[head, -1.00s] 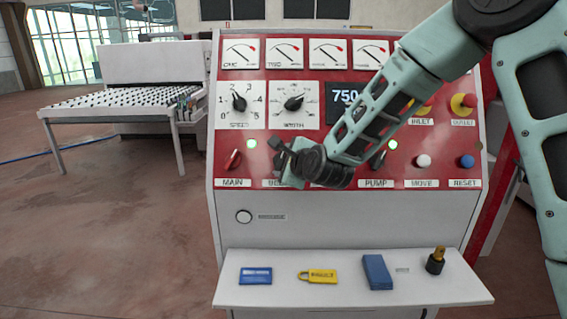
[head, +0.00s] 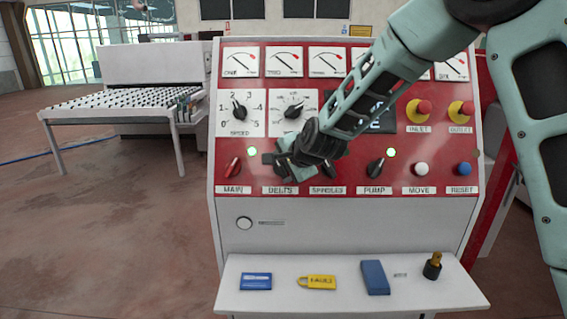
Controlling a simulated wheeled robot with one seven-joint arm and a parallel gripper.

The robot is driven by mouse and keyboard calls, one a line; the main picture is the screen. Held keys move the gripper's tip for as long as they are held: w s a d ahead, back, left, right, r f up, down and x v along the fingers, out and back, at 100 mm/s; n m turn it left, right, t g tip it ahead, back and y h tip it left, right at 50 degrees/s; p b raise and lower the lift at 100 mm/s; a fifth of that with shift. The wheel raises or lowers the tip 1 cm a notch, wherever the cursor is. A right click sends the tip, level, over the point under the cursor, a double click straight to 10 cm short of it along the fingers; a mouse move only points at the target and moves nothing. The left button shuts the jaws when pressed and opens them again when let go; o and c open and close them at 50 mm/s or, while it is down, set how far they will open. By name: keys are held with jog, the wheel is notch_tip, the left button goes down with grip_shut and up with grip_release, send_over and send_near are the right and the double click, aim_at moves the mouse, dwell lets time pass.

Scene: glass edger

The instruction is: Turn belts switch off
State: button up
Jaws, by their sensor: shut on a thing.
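The belts label (head: 280,190) is on the red control panel (head: 222,150), between the main and spindles labels. My gripper (head: 279,165) is at the panel just above that label. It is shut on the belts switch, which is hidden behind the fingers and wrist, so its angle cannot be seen.
The red main switch (head: 233,168) is close on the left. The pump switch (head: 376,168) is farther right. A shelf below (head: 340,298) holds several small items.

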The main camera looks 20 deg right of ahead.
jog(key=shift+n, duration=0.3)
dwell(0.4)
jog(key=o, duration=1)
jog(key=v, duration=1.7)
jog(key=shift+a+r, duration=0.1)
jog(key=shift+r, duration=0.2)
jog(key=shift+s, duration=0.1)
